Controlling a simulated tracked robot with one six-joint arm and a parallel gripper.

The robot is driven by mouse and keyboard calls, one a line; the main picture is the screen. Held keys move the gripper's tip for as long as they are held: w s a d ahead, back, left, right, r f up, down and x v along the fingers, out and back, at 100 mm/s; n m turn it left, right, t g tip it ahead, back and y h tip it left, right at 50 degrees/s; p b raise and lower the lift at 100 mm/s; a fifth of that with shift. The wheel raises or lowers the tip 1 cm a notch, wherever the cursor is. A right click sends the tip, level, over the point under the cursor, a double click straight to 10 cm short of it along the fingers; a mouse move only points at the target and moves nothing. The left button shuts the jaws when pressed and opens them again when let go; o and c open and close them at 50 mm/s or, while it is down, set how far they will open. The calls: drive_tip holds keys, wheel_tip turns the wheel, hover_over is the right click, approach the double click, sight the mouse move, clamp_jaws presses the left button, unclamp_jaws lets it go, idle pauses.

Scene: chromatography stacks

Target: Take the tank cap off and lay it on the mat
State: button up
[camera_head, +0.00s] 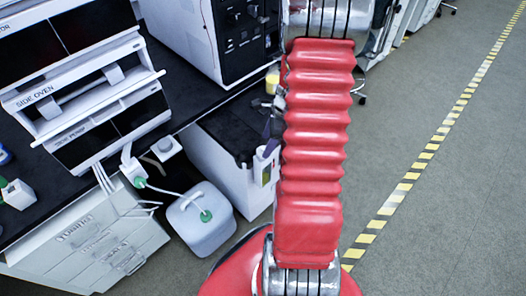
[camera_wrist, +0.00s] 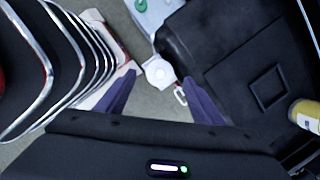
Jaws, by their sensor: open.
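A pale grey-white tank (camera_head: 197,232) stands on the floor beside the bench, with a green cap (camera_head: 205,215) on top and a tube running to it. In the wrist view, a green round piece (camera_wrist: 141,5), likely this cap, shows at the top edge on a pale body. My gripper (camera_wrist: 159,78) is open, its two purple fingers apart. In the head view my gripper is mostly hidden behind my red arm. I cannot clearly identify the mat.
A white cabinet with a black top (camera_head: 222,125) stands behind the tank. The black surface (camera_wrist: 235,65) fills the wrist view's right, with a yellow-labelled bottle (camera_wrist: 305,113) on it. Bench ovens (camera_head: 85,90) stand at left. Open floor (camera_head: 430,200) lies at right.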

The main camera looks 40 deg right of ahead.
drive_tip(key=shift+x, duration=1.75)
drive_tip(key=shift+d, duration=0.1)
drive_tip(key=shift+c, duration=0.4)
drive_tip(key=c, duration=1)
drive_tip(key=shift+r, duration=5.05)
